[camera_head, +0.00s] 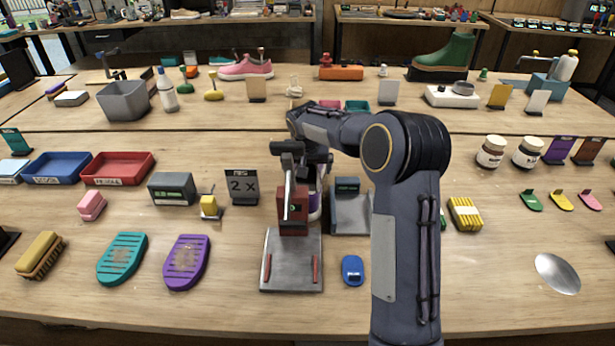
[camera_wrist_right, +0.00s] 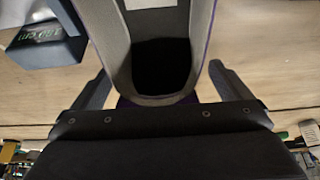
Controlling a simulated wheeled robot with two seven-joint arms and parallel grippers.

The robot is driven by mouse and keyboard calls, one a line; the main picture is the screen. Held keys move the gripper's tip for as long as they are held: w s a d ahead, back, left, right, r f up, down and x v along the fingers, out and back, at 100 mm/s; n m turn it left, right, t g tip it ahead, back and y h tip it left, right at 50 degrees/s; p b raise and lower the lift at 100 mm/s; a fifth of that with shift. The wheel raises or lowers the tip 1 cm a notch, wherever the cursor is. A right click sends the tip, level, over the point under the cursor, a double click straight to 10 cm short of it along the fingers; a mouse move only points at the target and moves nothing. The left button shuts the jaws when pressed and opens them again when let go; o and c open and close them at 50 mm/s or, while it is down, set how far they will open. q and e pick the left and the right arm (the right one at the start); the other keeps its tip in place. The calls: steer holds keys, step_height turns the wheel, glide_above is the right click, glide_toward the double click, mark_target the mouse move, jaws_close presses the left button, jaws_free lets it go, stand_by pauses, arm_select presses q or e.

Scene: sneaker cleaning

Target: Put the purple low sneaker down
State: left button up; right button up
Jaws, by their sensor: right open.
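The purple low sneaker (camera_head: 315,208) shows only as a narrow strip of purple and pale upper in the head view, behind a red block and under my right gripper (camera_head: 302,160). In the right wrist view the sneaker's grey-lined opening (camera_wrist_right: 165,65) with a purple edge lies between the two fingers of the right gripper (camera_wrist_right: 160,88). The fingers are spread, one on each side of the shoe. Most of the shoe and what its sole rests on are hidden. My left gripper is not in view.
The red block (camera_head: 293,208) stands on a metal plate (camera_head: 290,265) in front of the shoe. A grey stand (camera_head: 350,218) is at its right and a "x 2" sign (camera_head: 242,187) at its left. A blue oval item (camera_head: 352,269) lies nearby. The table's front right is mostly clear.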

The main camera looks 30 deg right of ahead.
steer(key=c, duration=1.4)
steer(key=shift+r, duration=0.1)
steer(key=shift+r, duration=0.1)
step_height(320, 180, up, 18)
steer(key=p, duration=0.2)
